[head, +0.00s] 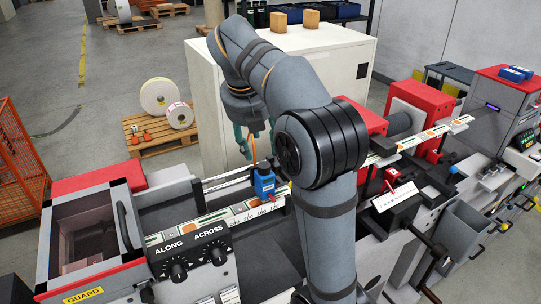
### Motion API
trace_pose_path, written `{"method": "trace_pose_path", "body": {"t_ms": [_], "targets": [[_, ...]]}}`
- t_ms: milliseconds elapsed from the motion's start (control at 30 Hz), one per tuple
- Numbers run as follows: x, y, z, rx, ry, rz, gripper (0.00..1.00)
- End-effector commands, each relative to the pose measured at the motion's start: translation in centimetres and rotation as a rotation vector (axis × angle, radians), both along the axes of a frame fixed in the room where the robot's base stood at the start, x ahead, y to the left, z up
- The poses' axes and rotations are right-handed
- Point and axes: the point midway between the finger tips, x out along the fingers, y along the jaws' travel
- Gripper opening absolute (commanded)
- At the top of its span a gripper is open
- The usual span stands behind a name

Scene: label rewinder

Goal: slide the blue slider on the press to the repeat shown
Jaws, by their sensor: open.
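The blue slider (264,183) stands upright on the press rail, with a black knob or stem on top. It is above the right part of a white number scale (250,215); the scale's figures are too small to read surely. My gripper (252,147) points down with its teal fingers apart, open and empty. In the picture it is just above and slightly left of the slider, and seems apart from it. A white card (395,197) with small dark marks stands on the press to the right; its text is not readable.
A panel (192,252) with ALONG and ACROSS knobs is in front of the scale. A guard box (88,232) stands at left, red units (410,105) at right. A white cabinet (300,60) stands behind my arm. A pallet with label rolls (160,130) is on the floor.

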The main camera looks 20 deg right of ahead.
Motion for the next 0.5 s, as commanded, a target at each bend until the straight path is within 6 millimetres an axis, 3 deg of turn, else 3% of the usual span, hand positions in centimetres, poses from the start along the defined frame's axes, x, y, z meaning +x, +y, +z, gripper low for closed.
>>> {"method": "trace_pose_path", "body": {"t_ms": [500], "targets": [[2.7,-1.8,-7.8,-0.003,0.006,0.001,0.46]]}}
